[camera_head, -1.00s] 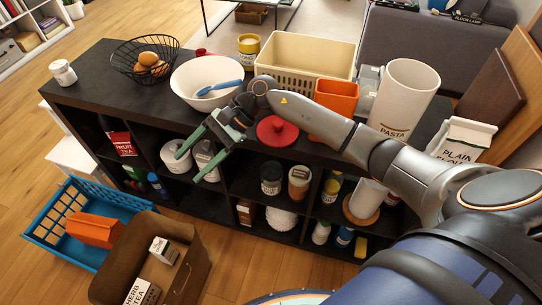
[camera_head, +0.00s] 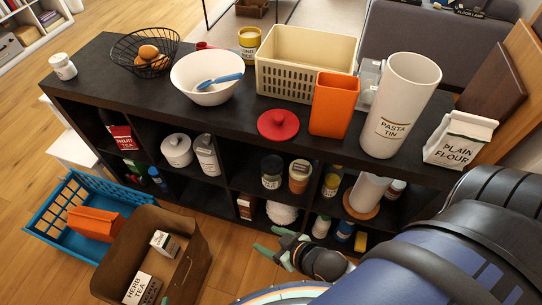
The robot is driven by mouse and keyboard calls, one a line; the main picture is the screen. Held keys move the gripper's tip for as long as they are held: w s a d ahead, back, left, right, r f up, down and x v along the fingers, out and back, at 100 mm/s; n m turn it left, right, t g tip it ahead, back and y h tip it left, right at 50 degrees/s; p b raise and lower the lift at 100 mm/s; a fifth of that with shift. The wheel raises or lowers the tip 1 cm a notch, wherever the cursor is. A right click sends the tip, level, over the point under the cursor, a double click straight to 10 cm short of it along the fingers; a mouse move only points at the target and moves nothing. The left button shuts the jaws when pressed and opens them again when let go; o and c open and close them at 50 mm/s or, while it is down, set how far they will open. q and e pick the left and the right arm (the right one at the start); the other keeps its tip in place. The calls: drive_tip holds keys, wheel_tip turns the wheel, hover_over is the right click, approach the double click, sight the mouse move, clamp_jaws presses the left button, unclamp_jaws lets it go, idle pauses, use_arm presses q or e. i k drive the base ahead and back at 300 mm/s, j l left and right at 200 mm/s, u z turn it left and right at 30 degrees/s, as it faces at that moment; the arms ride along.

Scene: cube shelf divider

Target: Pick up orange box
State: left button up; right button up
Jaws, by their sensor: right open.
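An orange box (camera_head: 96,223) lies tilted inside the blue crate (camera_head: 62,249) on the floor at the left. A taller, open-topped orange container (camera_head: 334,106) stands on the shelf top, right of centre. My right gripper (camera_head: 268,241), with green fingers, is open and low in front of the shelf unit. It is empty and well to the right of the blue crate, apart from both orange things.
A brown basket (camera_head: 194,277) with small cartons stands on the floor between the crate and my right gripper. The dark shelf unit (camera_head: 95,78) carries a white bowl (camera_head: 190,90), a red lid (camera_head: 278,126), a cream basket (camera_head: 284,86) and a pasta tin (camera_head: 399,108).

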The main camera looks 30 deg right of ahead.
sight(336, 96)
drive_tip(key=z, duration=1.55)
